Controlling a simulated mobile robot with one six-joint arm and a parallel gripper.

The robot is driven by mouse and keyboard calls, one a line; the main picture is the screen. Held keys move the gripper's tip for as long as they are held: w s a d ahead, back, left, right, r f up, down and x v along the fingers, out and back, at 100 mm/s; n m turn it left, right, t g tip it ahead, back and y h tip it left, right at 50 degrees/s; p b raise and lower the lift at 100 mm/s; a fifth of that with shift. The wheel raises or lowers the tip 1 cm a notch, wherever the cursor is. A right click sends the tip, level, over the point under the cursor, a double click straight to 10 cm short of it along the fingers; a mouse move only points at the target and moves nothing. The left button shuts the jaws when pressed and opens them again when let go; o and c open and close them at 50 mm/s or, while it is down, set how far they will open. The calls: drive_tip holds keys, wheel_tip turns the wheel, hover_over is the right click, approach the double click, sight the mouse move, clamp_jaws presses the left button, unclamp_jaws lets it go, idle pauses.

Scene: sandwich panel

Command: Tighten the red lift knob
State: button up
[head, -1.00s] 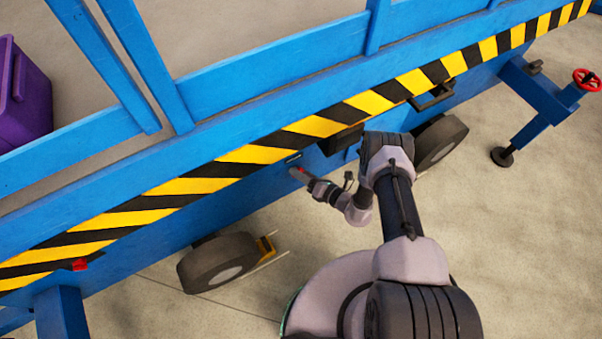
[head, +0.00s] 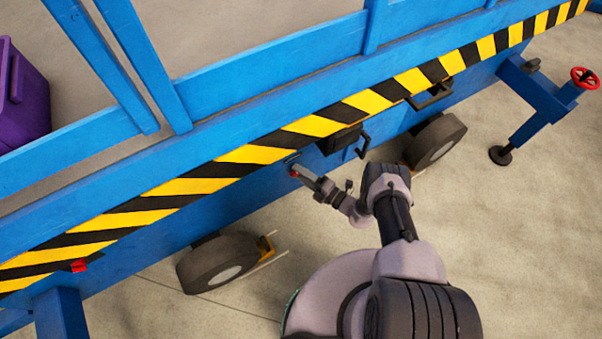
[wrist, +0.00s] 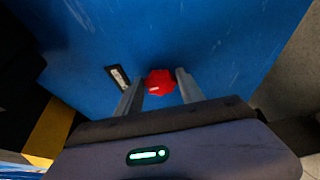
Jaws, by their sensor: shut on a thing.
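The red lift knob (wrist: 160,82) sits on the blue side panel (wrist: 200,40) and shows between my gripper's two fingers in the wrist view. My gripper (wrist: 157,84) is shut on the knob, with one finger on each side of it. In the head view my gripper (head: 301,173) reaches the blue panel just below the striped edge, and only a little of the red knob (head: 294,174) shows there. A small dark label plate (wrist: 118,77) is on the panel to the left of the knob.
A black box with a handle (head: 342,140) sticks out of the panel to the right of my gripper. Wheels (head: 213,268) stand below the panel. A red handwheel (head: 585,79) tops a support leg at the far right. A purple crate (head: 22,95) stands at the left.

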idle(0.3)
drive_tip(key=o, duration=1.3)
drive_tip(key=v, duration=1.7)
drive_tip(key=shift+s+d, duration=0.15)
drive_tip(key=shift+d+f, duration=0.1)
